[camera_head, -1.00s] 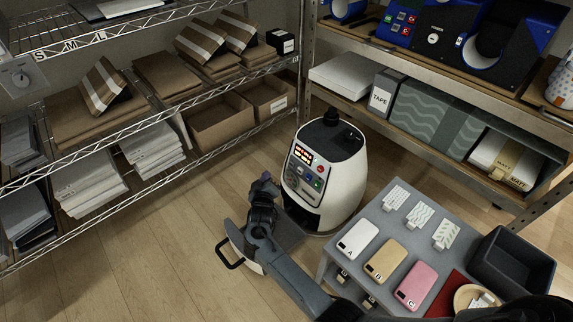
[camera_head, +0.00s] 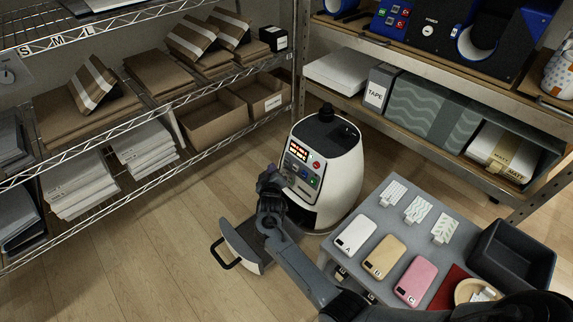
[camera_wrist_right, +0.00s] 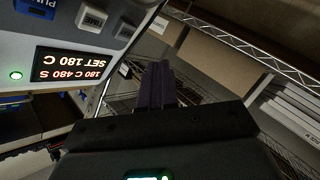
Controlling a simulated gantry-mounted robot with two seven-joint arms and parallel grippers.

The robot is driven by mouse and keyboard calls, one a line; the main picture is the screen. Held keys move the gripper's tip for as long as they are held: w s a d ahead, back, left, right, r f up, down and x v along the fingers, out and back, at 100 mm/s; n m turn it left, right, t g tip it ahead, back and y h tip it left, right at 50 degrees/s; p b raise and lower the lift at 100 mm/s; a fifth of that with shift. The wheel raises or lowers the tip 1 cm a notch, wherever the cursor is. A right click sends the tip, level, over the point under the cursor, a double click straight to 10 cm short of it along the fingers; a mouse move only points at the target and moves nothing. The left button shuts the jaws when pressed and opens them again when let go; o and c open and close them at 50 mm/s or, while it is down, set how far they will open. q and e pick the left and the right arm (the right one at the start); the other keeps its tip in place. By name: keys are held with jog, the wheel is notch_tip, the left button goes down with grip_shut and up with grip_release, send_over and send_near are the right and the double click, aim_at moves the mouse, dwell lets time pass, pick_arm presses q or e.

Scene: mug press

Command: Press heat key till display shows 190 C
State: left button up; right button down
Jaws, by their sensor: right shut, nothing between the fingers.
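The white mug press (camera_head: 345,180) stands on the floor with a dark top. Its front panel has a lit display (camera_head: 298,149), several keys (camera_head: 298,174) and a red button (camera_head: 316,165). In the right wrist view the display (camera_wrist_right: 72,65) appears upside down and reads 180 C 480 S, SET 180 C. A blue key (camera_wrist_right: 38,8) and white keys (camera_wrist_right: 92,18) show near it, their labels partly cut off. My right gripper (camera_head: 266,180) is shut and empty, just left of the panel; its fingers (camera_wrist_right: 156,85) appear apart from the keys. My left gripper is out of view.
A grey table (camera_head: 372,212) with phone cases and a black bin (camera_head: 512,262) stands at right. Wire shelving (camera_head: 150,170) with boxes and paper stacks lines the left.

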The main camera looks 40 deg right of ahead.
aim_at(287, 161)
jog(key=d, duration=0.3)
jog(key=shift+d+f, duration=0.3)
jog(key=shift+f, duration=0.1)
dwell(0.9)
dwell(0.6)
jog(key=shift+d, duration=0.1)
dwell(0.4)
jog(key=shift+d+f, duration=0.1)
jog(key=shift+d, duration=0.2)
